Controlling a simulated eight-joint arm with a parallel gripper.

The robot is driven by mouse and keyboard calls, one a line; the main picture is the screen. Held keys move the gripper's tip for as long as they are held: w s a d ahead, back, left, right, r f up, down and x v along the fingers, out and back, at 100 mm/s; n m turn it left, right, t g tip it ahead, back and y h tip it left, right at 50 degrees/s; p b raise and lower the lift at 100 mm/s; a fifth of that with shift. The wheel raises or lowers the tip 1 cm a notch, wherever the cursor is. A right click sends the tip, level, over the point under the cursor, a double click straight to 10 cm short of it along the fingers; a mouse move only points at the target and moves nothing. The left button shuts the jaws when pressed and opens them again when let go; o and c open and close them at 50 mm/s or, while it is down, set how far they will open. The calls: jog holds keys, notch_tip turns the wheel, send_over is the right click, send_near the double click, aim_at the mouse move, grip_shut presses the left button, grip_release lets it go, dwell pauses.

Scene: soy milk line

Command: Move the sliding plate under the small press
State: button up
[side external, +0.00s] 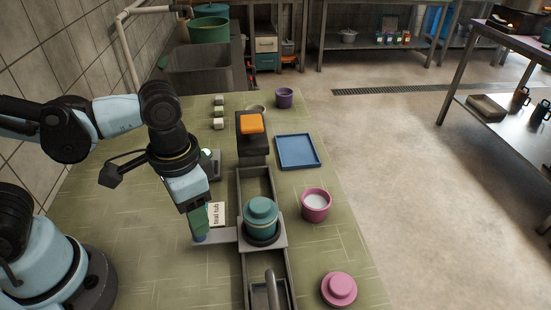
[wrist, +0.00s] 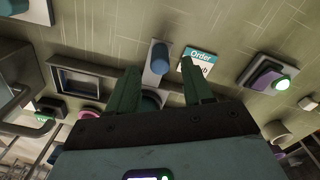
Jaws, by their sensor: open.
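The sliding plate (side external: 279,229) sits across a dark rail in the side external view. A teal lidded tub (side external: 260,212) stands on it. A flat arm (side external: 222,235) runs left from the plate to an upright blue knob (side external: 200,238). A dark block with an orange top (side external: 251,124), which looks like the small press, stands at the rail's far end. My gripper (side external: 199,222) points down just above the knob. In the wrist view the knob (wrist: 160,56) shows between my open fingers (wrist: 161,72); I cannot tell whether they touch it.
An order card (wrist: 199,62) stands close beside the knob. A device with a green light (wrist: 271,80) is nearby. A grey curved handle (side external: 270,286) rises at the rail's near end. A pink cup (side external: 316,206), pink lid (side external: 339,288) and blue tray (side external: 297,152) are right of the rail.

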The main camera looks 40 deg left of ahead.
aim_at(237, 226)
jog(key=shift+f, duration=2.15)
jog(key=shift+c, duration=0.3)
grip_shut()
